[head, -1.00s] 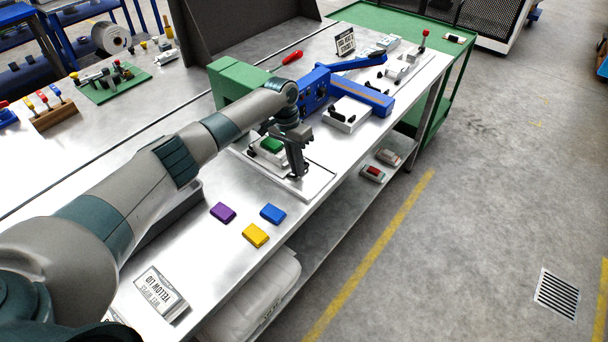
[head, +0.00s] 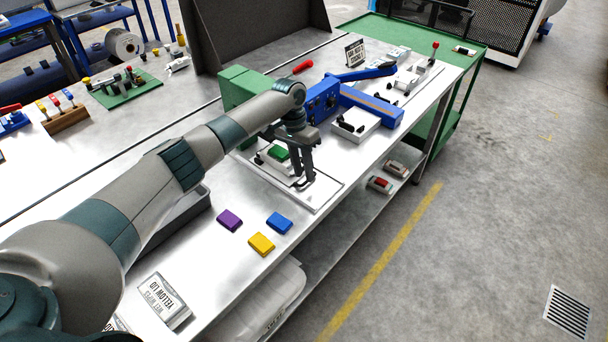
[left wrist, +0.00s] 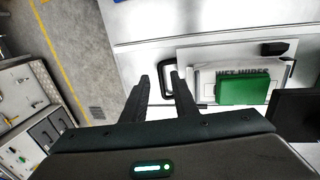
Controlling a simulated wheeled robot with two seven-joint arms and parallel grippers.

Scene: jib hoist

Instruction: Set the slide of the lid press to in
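The lid press has a blue body (head: 322,101) with a long blue lever (head: 362,74) and a green housing behind it. Its slide is a pale flat plate (head: 322,193) along the table's front edge. On the plate sits a white wipes tub (left wrist: 206,82) with a green lid (left wrist: 243,88), also seen in the head view. A black U-shaped handle (left wrist: 164,80) is at the slide's outer end. My left gripper (head: 303,181) is low over this handle, fingers apart; in the left wrist view (left wrist: 160,74) the handle shows between or just beyond the fingertips. Contact is unclear. My right gripper is out of view.
Purple (head: 229,220), blue (head: 279,223) and yellow (head: 261,244) lids lie on the table left of the slide. A white fixture with black knobs (head: 355,125) is right of the slide. The floor beyond the front edge is clear.

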